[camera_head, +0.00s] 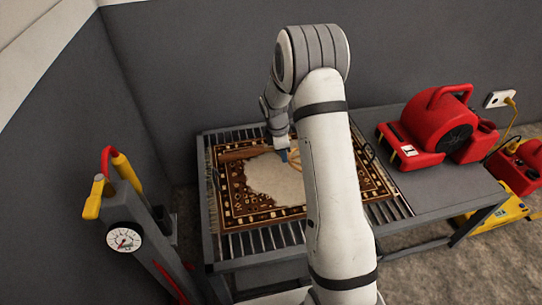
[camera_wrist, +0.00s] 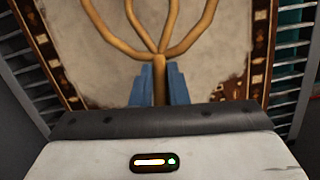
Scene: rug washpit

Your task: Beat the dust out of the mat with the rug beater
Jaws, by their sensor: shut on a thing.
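The mat (camera_head: 235,205) lies on a slatted metal rack. It has a brown patterned border, and a large pale dusty patch covers its middle. The mat's pale middle also fills much of the wrist view (camera_wrist: 105,85). My gripper (camera_head: 283,156) is over the far part of the mat, partly hidden by my arm. In the wrist view its blue fingers (camera_wrist: 159,88) are shut on the rug beater (camera_wrist: 160,70). The beater's tan looped rods spread out ahead over the mat. I cannot tell whether the beater touches the mat.
The slatted rack (camera_head: 255,243) has a grey table (camera_head: 440,190) joined at its right. A red blower (camera_head: 435,128) stands there. A post with a dial gauge (camera_head: 124,238) stands at the left front. Grey walls close off the back and left.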

